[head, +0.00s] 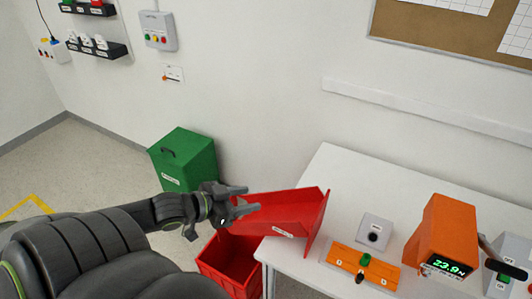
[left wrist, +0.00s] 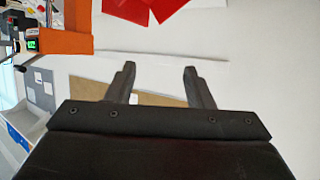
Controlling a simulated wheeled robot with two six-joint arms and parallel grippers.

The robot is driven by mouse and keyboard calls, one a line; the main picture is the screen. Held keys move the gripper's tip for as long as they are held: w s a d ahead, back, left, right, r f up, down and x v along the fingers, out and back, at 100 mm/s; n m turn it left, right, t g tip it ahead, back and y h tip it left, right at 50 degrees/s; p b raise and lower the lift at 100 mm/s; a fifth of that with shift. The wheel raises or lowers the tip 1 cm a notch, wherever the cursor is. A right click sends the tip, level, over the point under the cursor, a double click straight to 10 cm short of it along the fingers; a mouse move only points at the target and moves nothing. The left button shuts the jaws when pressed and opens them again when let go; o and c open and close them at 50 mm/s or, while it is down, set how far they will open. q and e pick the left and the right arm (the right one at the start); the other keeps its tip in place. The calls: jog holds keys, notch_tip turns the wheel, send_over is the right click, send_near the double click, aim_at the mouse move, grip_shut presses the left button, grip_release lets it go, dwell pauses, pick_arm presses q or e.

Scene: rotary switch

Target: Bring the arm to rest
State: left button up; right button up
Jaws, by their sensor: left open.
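My left arm reaches in from the lower left in the head view. Its gripper (head: 253,198) is open and empty, with its fingers in front of the red tray, above floor level and left of the table. In the left wrist view its two fingers (left wrist: 159,68) stand apart with nothing between them. A rotary switch, a grey box with a round black knob (head: 376,236), sits on the white table (head: 345,185), well to the right of the gripper. I cannot tell its setting.
A sloping red tray (head: 290,210) is at the table's left end, above a red bin (head: 228,265). A green bin (head: 184,160) stands by the wall. On the table are an orange block with toggles (head: 345,260), an orange display unit (head: 440,235) and a grey lever box (head: 508,255).

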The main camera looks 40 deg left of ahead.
dwell(0.5)
pick_arm(q)
jog(key=a+f+n+g+y+b, duration=0.1)
jog(key=a+f+y, duration=0.1)
jog(key=a+f, duration=0.45)
jog(key=a+f+n+y+b, duration=0.2)
jog(key=a+f+y, duration=0.15)
jog(key=f, duration=0.65)
jog(key=s+a+f+n+g+y+b, duration=0.1)
jog(key=s+a+f+g, duration=0.15)
jog(key=f, duration=0.55)
jog(key=s+a+f+g+b, duration=0.1)
jog(key=s+f, duration=0.3)
jog(key=f, duration=0.3)
jog(key=s+d+f+g+b, duration=0.1)
jog(key=s+d+f+g, duration=0.1)
jog(key=s+f, duration=0.4)
jog(key=s+d+f+g, duration=0.1)
jog(key=s+d+f, duration=0.25)
jog(key=f, duration=0.55)
jog(key=s+d+f+g+h+b, duration=0.1)
jog(key=s+d+f+g, duration=0.3)
jog(key=s+d+f, duration=0.8)
jog(key=s+d+b, duration=0.1)
jog(key=d, duration=0.2)
jog(key=shift+s+f+h, duration=0.35)
